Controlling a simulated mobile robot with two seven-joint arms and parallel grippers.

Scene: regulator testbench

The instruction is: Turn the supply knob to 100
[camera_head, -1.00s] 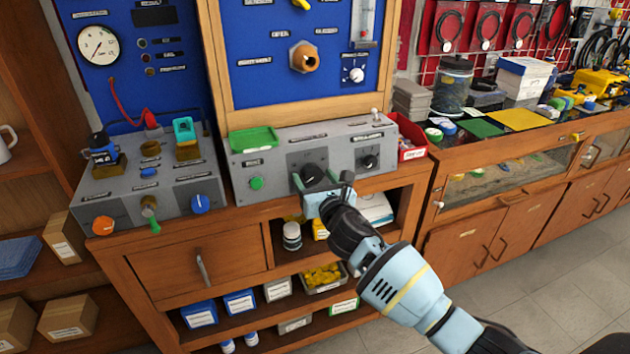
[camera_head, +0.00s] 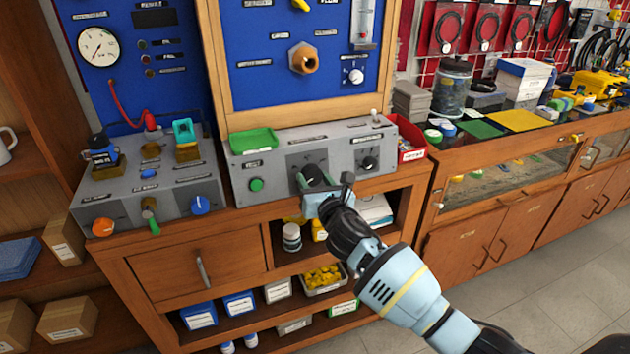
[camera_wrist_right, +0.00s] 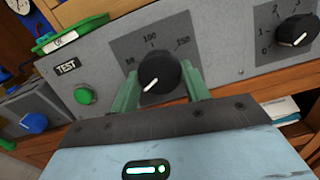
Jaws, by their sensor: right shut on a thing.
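The supply knob (camera_head: 313,177) is a round black knob on the front of the grey control box (camera_head: 270,163). In the right wrist view the knob (camera_wrist_right: 160,70) has a white pointer line aimed to the lower left, below the 50 mark. The dial plate (camera_wrist_right: 150,41) shows 50, 100 and 150 around it. My right gripper (camera_head: 315,184) is at the knob, with its green fingers on either side of it, shut on it. The fingers also show in the right wrist view (camera_wrist_right: 161,88). The knob's lower part is partly hidden. My left gripper is not in view.
A green button (camera_wrist_right: 85,94) marked TEST sits left of the knob, and another black knob (camera_wrist_right: 297,30) sits to the right. A green tray (camera_head: 254,140) lies on the box. A red bin (camera_head: 410,150) stands at its right end. Open shelves lie below.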

